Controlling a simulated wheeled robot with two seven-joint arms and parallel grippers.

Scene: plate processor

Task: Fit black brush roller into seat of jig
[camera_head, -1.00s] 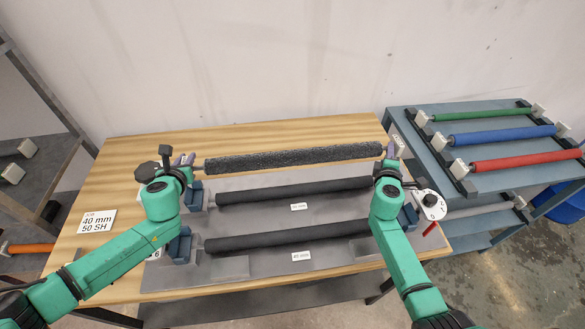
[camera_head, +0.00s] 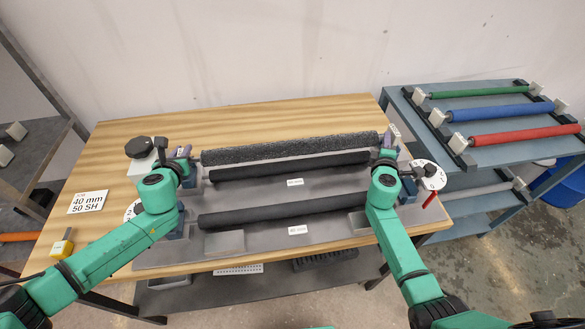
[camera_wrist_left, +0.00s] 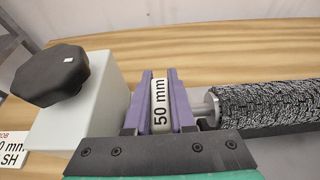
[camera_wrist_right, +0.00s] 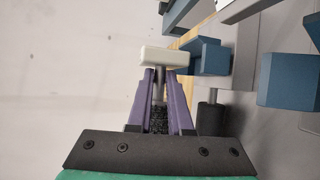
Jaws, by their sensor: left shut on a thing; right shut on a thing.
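The black brush roller (camera_head: 290,149), with a rough speckled surface, spans the back of the jig (camera_head: 340,228) in the head view. My left gripper (camera_head: 186,153) is shut on its left end block, marked 50 mm (camera_wrist_left: 159,103) in the left wrist view; the shaft runs out to the right. My right gripper (camera_head: 388,142) is shut on its right end; a pale end block (camera_wrist_right: 167,57) shows beyond the purple fingers in the right wrist view. Blue seat blocks (camera_wrist_right: 211,57) stand beside that end. Whether the roller touches a seat cannot be told.
Two smooth black rollers (camera_head: 290,167) (camera_head: 285,211) lie on the jig in front of the brush roller. A white block with a black knob (camera_head: 139,148) stands at left. Right, a blue-grey rack (camera_head: 408,102) holds green, blue and red rollers. Bare wooden table (camera_head: 240,115) lies behind.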

